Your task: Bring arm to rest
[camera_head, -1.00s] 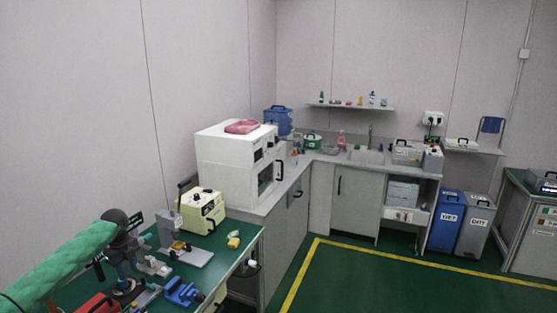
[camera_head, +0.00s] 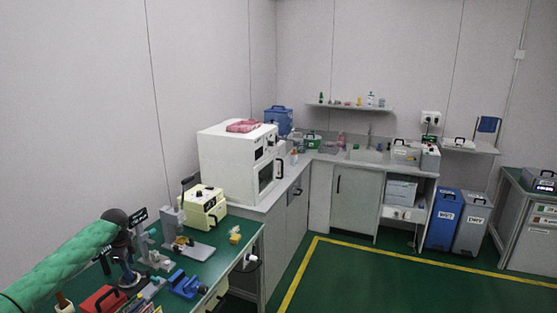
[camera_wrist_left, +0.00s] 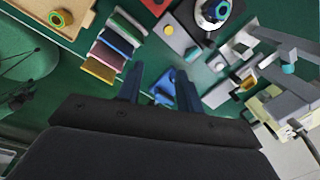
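My left arm, in a green sleeve, comes in from the left in the head view and ends in a dark wrist (camera_head: 115,217) over the green bench (camera_head: 222,247). In the left wrist view my left gripper (camera_wrist_left: 158,82) has its two dark fingers apart, and nothing is seen held between them. A blue vise-like tool (camera_head: 186,285) lies on the bench below; it also shows near the fingers in the left wrist view (camera_wrist_left: 165,88). The fingertips are hard to make out in the head view. My right gripper is in neither view.
A red box (camera_head: 102,301), a grey stand (camera_head: 172,222) and a cream machine (camera_head: 203,210) stand on the bench. A white oven (camera_head: 228,160) stands on the counter behind. Several coloured blocks (camera_wrist_left: 113,45) lie beside the gripper. Green floor (camera_head: 400,278) is open at right.

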